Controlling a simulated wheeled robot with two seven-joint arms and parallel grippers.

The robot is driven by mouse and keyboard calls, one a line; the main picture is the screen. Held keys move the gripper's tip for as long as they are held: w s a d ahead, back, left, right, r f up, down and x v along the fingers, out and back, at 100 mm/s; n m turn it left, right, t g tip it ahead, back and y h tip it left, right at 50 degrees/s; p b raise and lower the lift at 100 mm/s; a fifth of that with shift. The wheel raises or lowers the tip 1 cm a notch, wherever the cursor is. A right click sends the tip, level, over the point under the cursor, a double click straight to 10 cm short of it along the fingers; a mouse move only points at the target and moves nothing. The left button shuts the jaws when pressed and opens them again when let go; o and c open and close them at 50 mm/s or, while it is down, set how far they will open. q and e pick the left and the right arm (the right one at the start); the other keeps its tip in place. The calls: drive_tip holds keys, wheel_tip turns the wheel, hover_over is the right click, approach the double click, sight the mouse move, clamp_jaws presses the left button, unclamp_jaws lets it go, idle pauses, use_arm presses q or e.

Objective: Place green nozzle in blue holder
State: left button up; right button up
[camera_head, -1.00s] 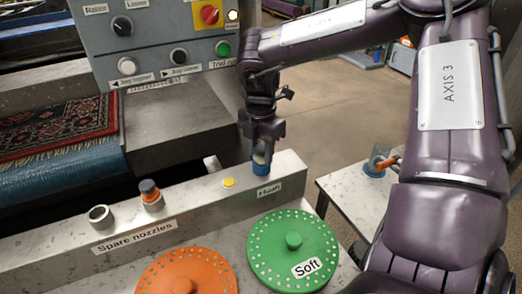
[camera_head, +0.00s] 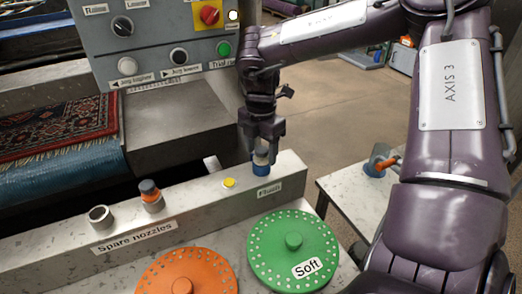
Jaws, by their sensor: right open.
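My right gripper (camera_head: 262,153) points down over the blue holder (camera_head: 261,170) at the right end of the grey ledge. Its fingers are open, on either side of a small pale grey piece (camera_head: 261,158) that stands upright in the holder. No green shows on this piece at this size, so I cannot tell whether it is the green nozzle; the fingers partly hide it. My left gripper is out of view.
The ledge (camera_head: 50,258) also carries a yellow button (camera_head: 228,183), an orange-banded nozzle (camera_head: 151,201) and an empty grey socket (camera_head: 101,217). Green (camera_head: 270,240) and orange (camera_head: 160,275) discs lie in front. A control panel (camera_head: 150,40) stands behind, left of my arm.

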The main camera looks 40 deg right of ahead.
sight(261, 149)
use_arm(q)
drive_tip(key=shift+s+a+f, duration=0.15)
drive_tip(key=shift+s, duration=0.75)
use_arm(e)
wheel_tip(261, 149, up, 11)
drive_tip(key=shift+r, duration=0.15)
use_arm(q)
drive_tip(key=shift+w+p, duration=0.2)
drive_tip(key=shift+p, duration=0.1)
